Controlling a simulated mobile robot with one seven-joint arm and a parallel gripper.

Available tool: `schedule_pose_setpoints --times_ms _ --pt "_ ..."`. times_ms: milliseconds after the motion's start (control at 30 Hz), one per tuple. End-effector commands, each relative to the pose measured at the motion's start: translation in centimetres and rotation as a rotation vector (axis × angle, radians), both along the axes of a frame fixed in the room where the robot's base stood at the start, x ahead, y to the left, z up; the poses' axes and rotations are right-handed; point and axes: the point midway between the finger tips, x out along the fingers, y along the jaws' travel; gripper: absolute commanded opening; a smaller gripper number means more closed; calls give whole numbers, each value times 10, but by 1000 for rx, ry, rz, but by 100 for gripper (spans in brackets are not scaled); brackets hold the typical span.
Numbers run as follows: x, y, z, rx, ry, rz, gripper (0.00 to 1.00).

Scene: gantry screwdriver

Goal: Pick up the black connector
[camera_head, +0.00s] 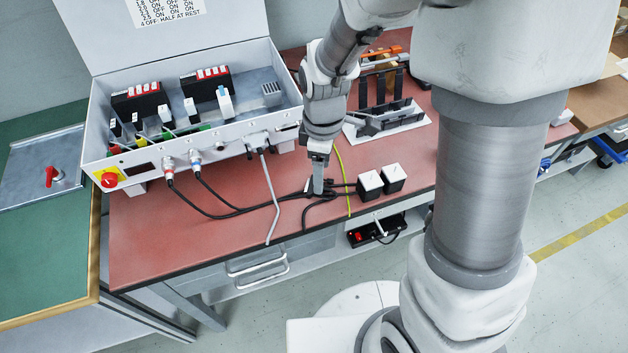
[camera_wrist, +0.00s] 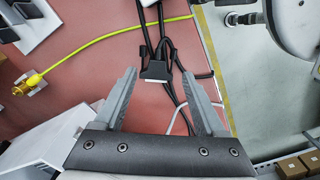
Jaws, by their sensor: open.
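The black connector (camera_wrist: 155,72) shows in the wrist view as a small dark block on a black cable, over the red tabletop. My gripper (camera_wrist: 158,76) is open, with one finger on each side of the connector and visible gaps between. From this view I cannot tell how far above the connector the fingertips are. In the head view my gripper (camera_head: 318,188) points down over the black cables near the table's front edge. There the fingers and the dark cables make the connector hard to pick out.
Black cables (camera_head: 235,213) run from the open control box (camera_head: 225,135) across the red table (camera_head: 150,235). Two white-topped blocks (camera_head: 370,183) stand right of my gripper. A yellow-green cable (camera_head: 346,175) passes close by. A black fixture (camera_head: 385,118) stands behind.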

Motion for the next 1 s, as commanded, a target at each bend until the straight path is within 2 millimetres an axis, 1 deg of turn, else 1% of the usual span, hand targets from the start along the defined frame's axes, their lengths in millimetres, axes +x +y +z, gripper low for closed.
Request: schedule_pose_setpoints --times_ms 200,300,400,567,667,800,867,900,967,1000 --pt "6 9 -32 -2 3 3 72" --pt "6 8 -45 -1 2 0 72" --pt "6 8 -49 -1 1 0 72" --pt "7 8 -48 0 0 0 72" --pt "7 8 -48 0 0 0 56" --pt "7 8 -48 0 0 0 31" --pt "7 8 -47 0 0 0 20" --pt "7 8 -47 0 0 0 13" --pt "7 8 -47 0 0 0 2" --pt "7 8 -47 0 0 0 0"
